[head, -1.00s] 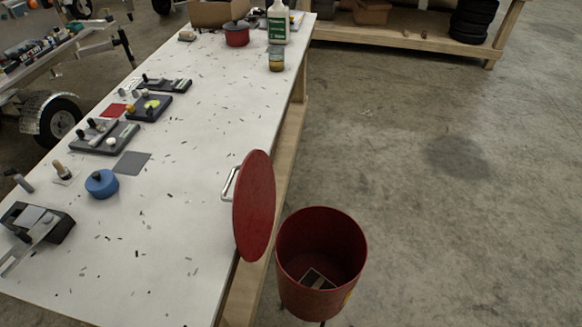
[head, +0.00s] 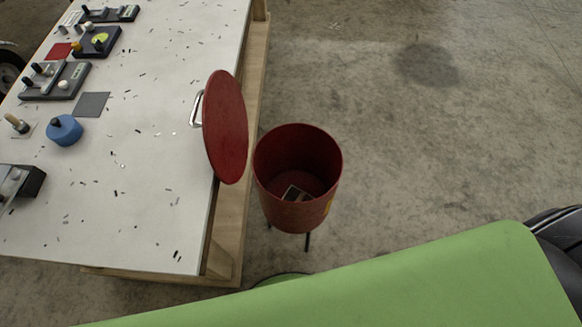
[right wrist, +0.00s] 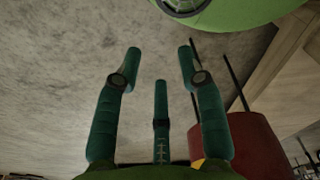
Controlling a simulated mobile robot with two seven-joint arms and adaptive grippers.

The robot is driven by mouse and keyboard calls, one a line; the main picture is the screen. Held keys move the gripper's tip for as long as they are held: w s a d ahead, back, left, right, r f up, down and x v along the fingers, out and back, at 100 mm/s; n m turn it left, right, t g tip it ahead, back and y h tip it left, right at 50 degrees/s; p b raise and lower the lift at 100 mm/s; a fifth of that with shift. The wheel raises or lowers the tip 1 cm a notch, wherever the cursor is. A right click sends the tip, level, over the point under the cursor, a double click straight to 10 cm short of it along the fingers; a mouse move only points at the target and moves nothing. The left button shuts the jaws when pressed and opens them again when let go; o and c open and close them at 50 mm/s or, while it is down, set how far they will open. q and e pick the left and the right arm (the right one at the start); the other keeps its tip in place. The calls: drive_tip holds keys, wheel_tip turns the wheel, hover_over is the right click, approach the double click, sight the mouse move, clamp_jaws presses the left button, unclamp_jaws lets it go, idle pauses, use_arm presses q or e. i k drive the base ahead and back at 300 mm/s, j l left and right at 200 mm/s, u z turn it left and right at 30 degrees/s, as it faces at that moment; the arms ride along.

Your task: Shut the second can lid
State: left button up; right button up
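The red can (head: 297,205) stands upright on thin dark legs on the floor, beside the table's right edge. Its top is open and a small dark and pale item (head: 296,193) lies inside. Its round red lid (head: 226,128) stands nearly upright on the can's left side, with a metal handle (head: 196,108) facing the table. The can's side also shows in the right wrist view (right wrist: 250,148). My right gripper (right wrist: 160,62) has its teal fingers spread and empty, with the can to the right of them. My left gripper is not in view.
The white table (head: 150,190) fills the left, with small dark scraps, a blue round object (head: 65,130), a grey square (head: 91,104) and several dark devices. Concrete floor (head: 440,150) right of the can is clear. My green arm link crosses the bottom right.

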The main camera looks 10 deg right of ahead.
sight(224, 124)
drive_tip(key=k+j, duration=0.2)
drive_tip(key=k, duration=0.3)
drive_tip(key=k+j, duration=0.2)
drive_tip(key=k, duration=0.3)
drive_tip(key=k+j, duration=0.2)
drive_tip(key=k, duration=0.35)
